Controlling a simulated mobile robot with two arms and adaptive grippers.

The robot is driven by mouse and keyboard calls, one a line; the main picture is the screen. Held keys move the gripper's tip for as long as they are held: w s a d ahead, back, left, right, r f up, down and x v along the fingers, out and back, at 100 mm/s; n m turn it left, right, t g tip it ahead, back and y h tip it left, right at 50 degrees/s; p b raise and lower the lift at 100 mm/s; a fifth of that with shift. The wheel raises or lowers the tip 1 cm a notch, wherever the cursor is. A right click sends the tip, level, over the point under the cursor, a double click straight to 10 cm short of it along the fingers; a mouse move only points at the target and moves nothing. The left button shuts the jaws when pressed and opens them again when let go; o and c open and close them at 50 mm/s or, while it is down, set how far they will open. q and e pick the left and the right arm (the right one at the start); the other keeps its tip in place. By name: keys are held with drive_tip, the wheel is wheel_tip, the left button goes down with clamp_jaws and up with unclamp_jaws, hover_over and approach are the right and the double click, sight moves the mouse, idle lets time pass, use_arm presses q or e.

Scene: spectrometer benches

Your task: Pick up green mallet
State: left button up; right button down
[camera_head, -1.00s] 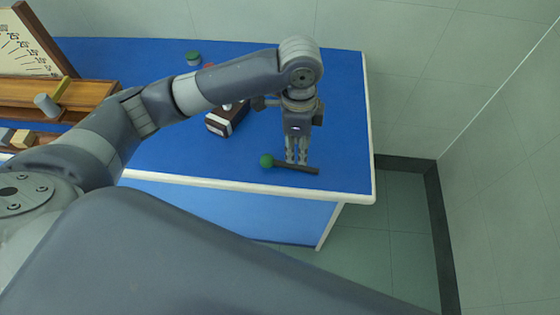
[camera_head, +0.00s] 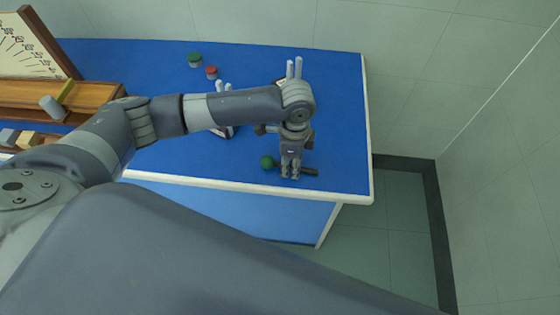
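The green mallet (camera_head: 267,162) lies on the blue table near its front right corner. Its round green head points left and its dark handle (camera_head: 310,171) extends right. My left gripper (camera_head: 290,177) points down over the handle, just right of the head. Its fingertips overlap the handle and hide its middle part. A narrow gap shows between the fingers, but I cannot tell whether they grip the handle. My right gripper is not in view.
The blue table (camera_head: 345,130) has a white edge (camera_head: 250,188) close to the mallet. A green-topped jar (camera_head: 194,60) and a red-topped jar (camera_head: 211,72) stand at the back. A wooden rack (camera_head: 98,94) is at left. A dark holder with white prongs (camera_head: 294,68) is partly hidden behind my arm.

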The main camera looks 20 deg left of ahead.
use_arm(q)
drive_tip(key=shift+f, duration=0.3)
clamp_jaws()
drive_tip(key=shift+r, duration=0.2)
